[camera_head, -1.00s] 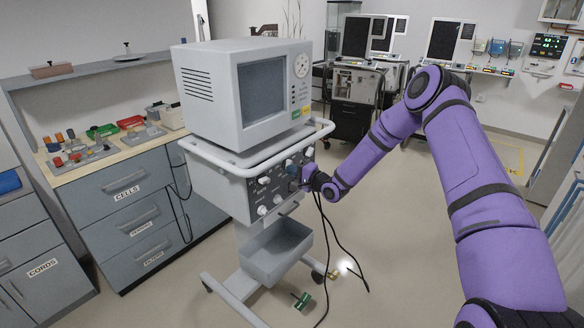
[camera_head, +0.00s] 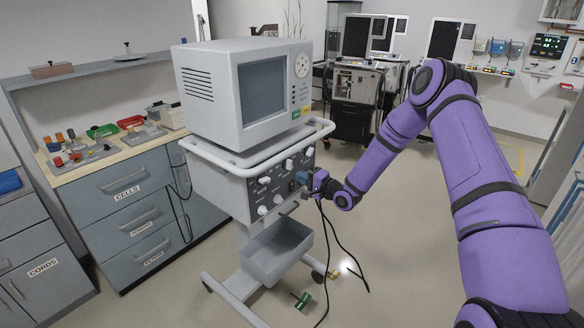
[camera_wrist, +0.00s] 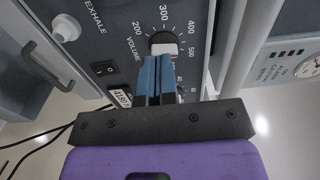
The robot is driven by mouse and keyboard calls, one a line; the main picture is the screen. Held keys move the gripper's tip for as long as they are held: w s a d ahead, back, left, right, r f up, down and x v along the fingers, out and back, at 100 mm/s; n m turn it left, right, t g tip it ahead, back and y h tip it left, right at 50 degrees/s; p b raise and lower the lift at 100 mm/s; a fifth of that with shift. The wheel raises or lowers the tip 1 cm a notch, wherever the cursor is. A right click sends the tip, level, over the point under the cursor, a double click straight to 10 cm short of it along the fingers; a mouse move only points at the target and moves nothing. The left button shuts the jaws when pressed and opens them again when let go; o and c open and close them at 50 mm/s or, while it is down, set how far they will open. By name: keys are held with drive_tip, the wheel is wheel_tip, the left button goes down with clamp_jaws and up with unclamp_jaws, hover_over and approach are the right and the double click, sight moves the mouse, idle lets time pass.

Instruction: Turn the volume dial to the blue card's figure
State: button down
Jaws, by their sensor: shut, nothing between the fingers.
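The ventilator (camera_head: 225,185) stands on a wheeled cart with its knob panel facing me. In the wrist view the volume dial (camera_wrist: 163,46) is a dark knob with a white grip, ringed by figures from 200 to 500 and more partly hidden ones. My gripper (camera_wrist: 154,62) has its blue fingers together, pointing at the dial, with tips just below or against its white grip; I cannot tell if they touch. The gripper also shows in the head view (camera_head: 304,180) in front of the panel. The dial's exact setting is unclear. I cannot make out a blue card.
A black rocker switch (camera_wrist: 104,69) and a tag (camera_wrist: 121,96) sit left of the dial, and the EXHALE knob (camera_wrist: 66,27) is farther left. Black cables hang before the cart. Green and yellow labels are on the monitor (camera_head: 262,90). A grey bin (camera_head: 277,252) hangs below the panel.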

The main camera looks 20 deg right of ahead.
drive_tip(key=shift+f+x, duration=0.2)
drive_tip(key=shift+x, duration=1.4)
drive_tip(key=shift+f+x, duration=0.15)
drive_tip(key=shift+x, duration=1.45)
drive_tip(key=shift+w+d+r, duration=0.1)
drive_tip(key=shift+w+d, duration=0.15)
drive_tip(key=shift+d, duration=0.2)
drive_tip(key=shift+r, duration=0.5)
drive_tip(key=shift+s+a, duration=0.1)
drive_tip(key=shift+a, duration=0.05)
drive_tip(key=shift+s+a, duration=0.15)
drive_tip(key=shift+v, duration=2.9)
drive_tip(key=shift+s, duration=0.1)
